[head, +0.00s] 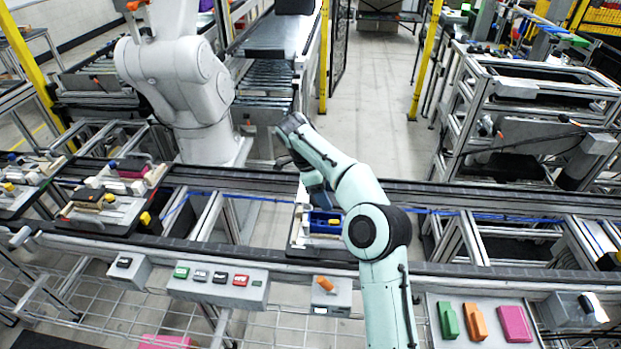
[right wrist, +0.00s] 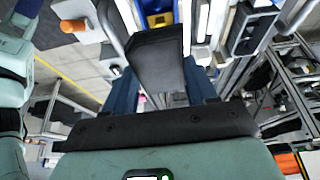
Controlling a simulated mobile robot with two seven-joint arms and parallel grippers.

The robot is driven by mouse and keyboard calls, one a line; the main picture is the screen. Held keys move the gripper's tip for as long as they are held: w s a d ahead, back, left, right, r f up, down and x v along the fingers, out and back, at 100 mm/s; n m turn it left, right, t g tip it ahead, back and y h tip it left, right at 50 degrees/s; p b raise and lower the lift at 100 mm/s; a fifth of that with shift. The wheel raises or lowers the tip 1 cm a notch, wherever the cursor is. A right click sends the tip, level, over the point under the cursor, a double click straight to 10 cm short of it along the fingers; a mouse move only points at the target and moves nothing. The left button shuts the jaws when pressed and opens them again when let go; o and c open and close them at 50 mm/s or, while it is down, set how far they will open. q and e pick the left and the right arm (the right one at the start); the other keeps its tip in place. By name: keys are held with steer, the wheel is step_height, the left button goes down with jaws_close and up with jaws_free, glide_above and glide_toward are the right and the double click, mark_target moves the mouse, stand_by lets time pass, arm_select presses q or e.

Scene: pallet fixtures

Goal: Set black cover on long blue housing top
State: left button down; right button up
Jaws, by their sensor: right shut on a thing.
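The blue housing (head: 322,227) sits on a light pallet fixture (head: 298,238) on the conveyor rail, partly hidden by my right arm in the head view. My right gripper (head: 320,203) points down just above it. In the right wrist view the black cover (right wrist: 157,58) is between the dark blue fingers of this gripper (right wrist: 158,88), which is shut on it. The cover appears held above the fixture; I cannot tell whether it touches the housing. My left gripper is not in view.
Other loaded pallets (head: 105,205) stand on the rail at the left. A button panel (head: 218,285) and a box with an orange knob (head: 325,293) lie along the near edge. A tray (head: 480,338) with green, orange and pink parts is at the lower right. A white robot arm (head: 185,75) stands behind.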

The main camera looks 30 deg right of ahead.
steer(key=shift+w+f, duration=0.2)
steer(key=shift+w, duration=0.5)
steer(key=shift+s+f, duration=0.55)
steer(key=shift+f, duration=0.2)
steer(key=f, duration=0.3)
steer(key=shift+w+f, duration=0.2)
steer(key=shift+w, duration=0.05)
steer(key=shift+s+f+b, duration=0.15)
steer(key=shift+f+b, duration=0.15)
steer(key=shift+f, duration=0.1)
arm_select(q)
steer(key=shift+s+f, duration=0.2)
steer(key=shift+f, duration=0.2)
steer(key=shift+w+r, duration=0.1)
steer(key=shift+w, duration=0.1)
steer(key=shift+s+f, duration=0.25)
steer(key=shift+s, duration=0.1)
arm_select(e)
steer(key=shift+f, duration=0.8)
steer(key=o, duration=1.1)
